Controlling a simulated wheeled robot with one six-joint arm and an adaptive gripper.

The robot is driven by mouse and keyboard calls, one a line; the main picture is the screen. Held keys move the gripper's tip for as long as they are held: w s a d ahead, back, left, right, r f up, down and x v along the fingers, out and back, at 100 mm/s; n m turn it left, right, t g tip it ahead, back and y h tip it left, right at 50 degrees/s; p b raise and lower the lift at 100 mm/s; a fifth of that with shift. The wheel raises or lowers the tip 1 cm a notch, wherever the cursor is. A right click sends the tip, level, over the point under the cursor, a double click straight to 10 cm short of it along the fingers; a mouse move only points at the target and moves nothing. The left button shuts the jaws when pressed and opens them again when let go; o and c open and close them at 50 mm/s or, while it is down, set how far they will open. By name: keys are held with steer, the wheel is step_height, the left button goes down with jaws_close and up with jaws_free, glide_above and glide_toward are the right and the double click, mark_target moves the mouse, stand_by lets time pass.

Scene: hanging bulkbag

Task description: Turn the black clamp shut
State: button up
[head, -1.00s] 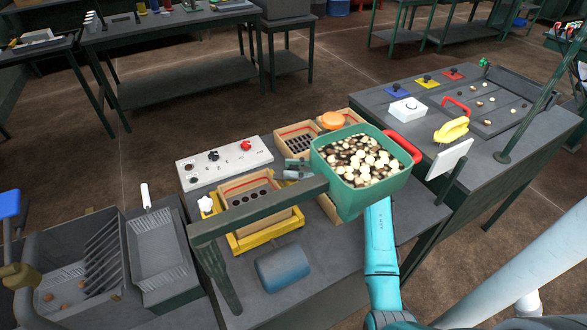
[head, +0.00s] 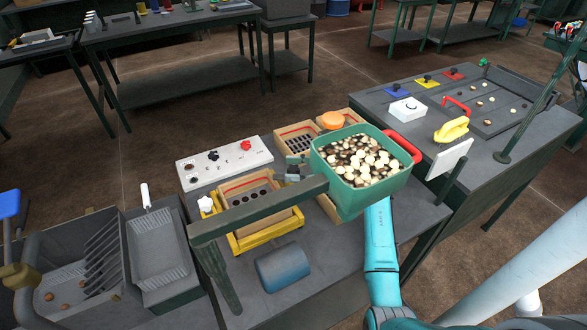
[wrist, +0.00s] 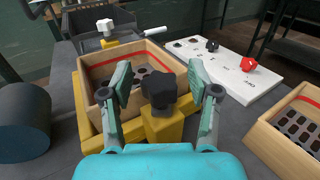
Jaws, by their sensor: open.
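The black clamp (wrist: 159,88) is a dark block on top of a yellow post at the near end of the yellow frame (wrist: 84,110). The frame holds a wooden box (wrist: 150,52) with a dark holed insert. My gripper (wrist: 158,80) is open, with one finger on each side of the clamp. In the wrist view gaps show between fingers and clamp, and I cannot tell whether they touch. In the head view my gripper (head: 294,168) shows beside the green tub, and I cannot make out the clamp there. A white clamp (head: 206,204) sits at the frame's far end.
A green tub (head: 350,200) of pale round pieces blocks part of the head view. A dark beam (head: 255,210) crosses over the table. A white panel (head: 225,163) with black and red knobs, other wooden boxes (head: 297,138) and a blue cylinder (head: 283,267) stand close by.

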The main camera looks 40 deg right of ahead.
steer(key=v, duration=1.2)
steer(key=shift+a, duration=0.1)
